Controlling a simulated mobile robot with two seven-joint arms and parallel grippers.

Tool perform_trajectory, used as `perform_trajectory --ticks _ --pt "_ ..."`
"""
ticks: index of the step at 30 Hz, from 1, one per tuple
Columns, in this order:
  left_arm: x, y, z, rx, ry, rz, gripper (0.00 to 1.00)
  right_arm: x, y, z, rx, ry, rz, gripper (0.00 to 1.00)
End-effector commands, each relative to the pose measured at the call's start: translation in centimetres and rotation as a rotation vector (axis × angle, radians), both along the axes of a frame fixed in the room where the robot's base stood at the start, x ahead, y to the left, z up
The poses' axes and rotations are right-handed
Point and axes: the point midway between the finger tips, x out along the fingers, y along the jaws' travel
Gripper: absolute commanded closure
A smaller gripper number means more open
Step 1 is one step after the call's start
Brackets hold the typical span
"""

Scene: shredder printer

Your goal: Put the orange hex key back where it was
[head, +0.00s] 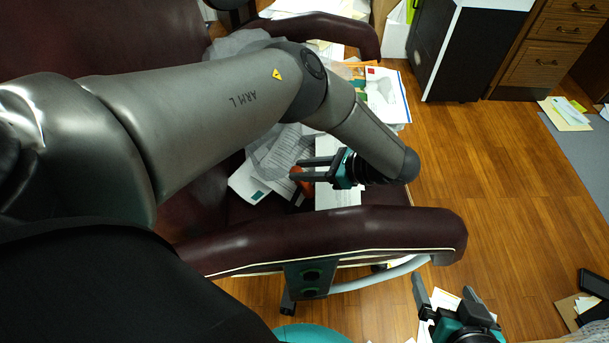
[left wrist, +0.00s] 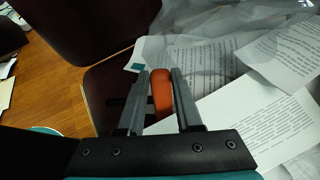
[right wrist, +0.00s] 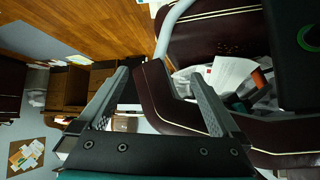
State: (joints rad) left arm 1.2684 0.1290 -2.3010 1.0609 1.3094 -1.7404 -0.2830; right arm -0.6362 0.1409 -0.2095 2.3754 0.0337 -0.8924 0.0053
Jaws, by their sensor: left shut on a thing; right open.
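My left gripper (head: 312,169) is over the seat of the dark red chair, among papers. In the left wrist view its fingers (left wrist: 160,100) are on either side of the orange hex key (left wrist: 161,92), shut on it. In the head view a small orange part of the hex key (head: 300,181) shows at the fingertips, and the rest is hidden. My right gripper (head: 447,296) is open and empty, low on the right beyond the front armrest. In the right wrist view its fingers (right wrist: 160,95) stand wide apart with nothing between them.
The chair's padded armrest (head: 350,235) runs along the near side of the seat. Printed papers (head: 285,150) and a grey translucent bag (head: 240,45) lie on the seat. A dark cabinet (head: 455,55) stands at the back. The wooden floor (head: 480,150) on the right is mostly clear.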

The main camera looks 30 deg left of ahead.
Motion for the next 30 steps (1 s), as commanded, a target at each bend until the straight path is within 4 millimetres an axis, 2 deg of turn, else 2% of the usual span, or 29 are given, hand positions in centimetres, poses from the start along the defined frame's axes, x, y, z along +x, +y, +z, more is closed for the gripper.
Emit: perform_trajectory --ticks 9,24,25,30 --pt "0.0 0.0 -1.9 0.0 -0.001 -0.002 1.0 1.0 2.3 0.2 0.092 -0.169 0.021 0.0" --pt "0.0 0.0 -2.3 0.0 -0.001 -0.001 1.0 1.2 2.8 0.6 0.12 -0.221 0.023 0.0" --pt "0.0 0.0 -2.2 0.0 -0.001 -0.001 0.63 1.2 2.8 0.7 0.119 -0.22 0.023 0.0" --pt "0.0 0.0 -2.2 0.0 -0.001 -0.001 0.44 1.2 2.8 0.7 0.118 -0.219 0.023 0.0"
